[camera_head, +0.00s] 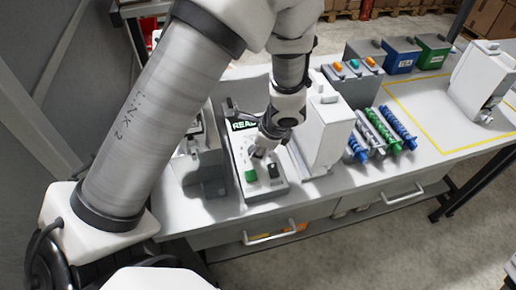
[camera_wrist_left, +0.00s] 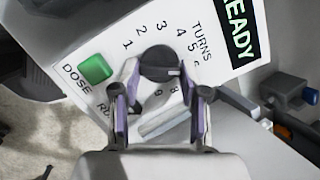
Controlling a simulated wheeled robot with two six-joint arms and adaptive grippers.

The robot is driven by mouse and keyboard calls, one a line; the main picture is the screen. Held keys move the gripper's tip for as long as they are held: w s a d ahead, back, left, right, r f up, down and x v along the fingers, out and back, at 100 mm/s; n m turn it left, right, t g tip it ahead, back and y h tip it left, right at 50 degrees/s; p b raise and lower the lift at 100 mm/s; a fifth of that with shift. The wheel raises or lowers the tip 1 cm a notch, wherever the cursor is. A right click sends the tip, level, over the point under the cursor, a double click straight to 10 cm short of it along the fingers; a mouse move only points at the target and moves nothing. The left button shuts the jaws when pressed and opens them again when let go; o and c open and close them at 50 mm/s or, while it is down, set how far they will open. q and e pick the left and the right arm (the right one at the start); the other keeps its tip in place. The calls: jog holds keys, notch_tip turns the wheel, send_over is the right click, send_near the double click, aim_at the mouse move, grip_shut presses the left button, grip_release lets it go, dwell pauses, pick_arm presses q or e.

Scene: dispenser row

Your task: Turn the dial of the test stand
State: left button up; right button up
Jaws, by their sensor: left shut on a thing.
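The test stand is a white panel (camera_head: 242,163) with a lit display (camera_head: 244,125) whose visible letters match READY in the wrist view. In the left wrist view its dial (camera_wrist_left: 160,62) is a round black knob ringed by numbers under the word TURNS. A small pale mark on the knob points right, roughly towards the 6. My left gripper (camera_wrist_left: 160,76) is shut on the dial, one finger on each side. In the head view my left gripper (camera_head: 260,152) reaches down onto the panel and hides the dial. My right gripper is not in view.
A green button (camera_wrist_left: 96,69) marked DOSE sits beside the dial. A black switch-like part (camera_head: 273,170) is at the panel's front. A tall white dispenser (camera_head: 325,130) stands close on the right, a grey unit (camera_head: 203,165) on the left. A yellow-outlined area (camera_head: 440,115) is largely clear.

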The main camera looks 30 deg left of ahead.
pick_arm(q)
jog(key=m+b, duration=0.2)
jog(key=m, duration=0.1)
jog(key=shift+s+f+m+t, duration=0.15)
jog(key=shift+f+m+t, duration=0.15)
jog(key=shift+r+m+t+b, duration=0.1)
jog(key=shift+m+t+b, duration=0.35)
jog(key=shift+m, duration=0.65)
jog(key=o, duration=1.1)
jog(key=shift+d, duration=0.1)
jog(key=shift+o, duration=0.2)
jog(key=shift+r, duration=0.1)
jog(key=shift+d+r, duration=0.1)
jog(key=shift+r, duration=0.45)
jog(key=v, duration=0.6)
jog(key=shift+d, duration=0.25)
